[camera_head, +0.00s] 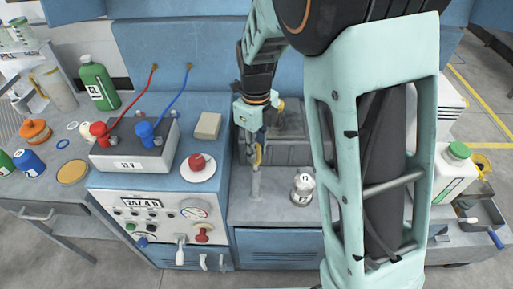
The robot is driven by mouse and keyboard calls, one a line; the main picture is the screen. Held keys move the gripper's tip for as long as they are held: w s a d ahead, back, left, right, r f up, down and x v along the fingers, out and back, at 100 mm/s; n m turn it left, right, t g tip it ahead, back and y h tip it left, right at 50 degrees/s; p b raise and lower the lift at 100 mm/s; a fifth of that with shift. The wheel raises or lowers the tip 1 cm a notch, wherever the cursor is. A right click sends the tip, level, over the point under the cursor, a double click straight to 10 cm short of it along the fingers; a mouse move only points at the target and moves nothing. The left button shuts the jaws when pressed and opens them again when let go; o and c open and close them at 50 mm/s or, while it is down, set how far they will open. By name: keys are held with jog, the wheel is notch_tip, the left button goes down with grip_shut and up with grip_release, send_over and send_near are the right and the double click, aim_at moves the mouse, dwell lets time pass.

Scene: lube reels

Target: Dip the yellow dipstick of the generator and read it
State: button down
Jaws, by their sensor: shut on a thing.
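The generator is a blue machine with a grey front panel (165,221) that carries a display, a round gauge and several knobs. My gripper (257,150) points down over its deck, left of my arm's large link. It is shut on the yellow dipstick (259,154), of which only a small yellow part shows between the fingers. A grey upright tube (255,184) stands on the deck directly below the gripper. I cannot tell whether the dipstick's lower end is inside the tube or in front of it. No oil mark on the dipstick can be read.
A battery (135,150) with red and blue terminals, a beige block (208,126) and a red knob on a white disc (197,163) lie left of the gripper. Bottles stand on side benches. My arm hides much of the right.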

jog(key=shift+f, duration=0.15)
jog(key=shift+f+b, duration=0.95)
jog(key=shift+f, duration=0.75)
jog(key=shift+r, duration=0.15)
notch_tip(320, 180, up, 15)
jog(key=p, duration=1.3)
notch_tip(320, 180, up, 2)
jog(key=shift+r+p, duration=0.25)
jog(key=shift+p, duration=0.45)
jog(key=shift+f, duration=0.1)
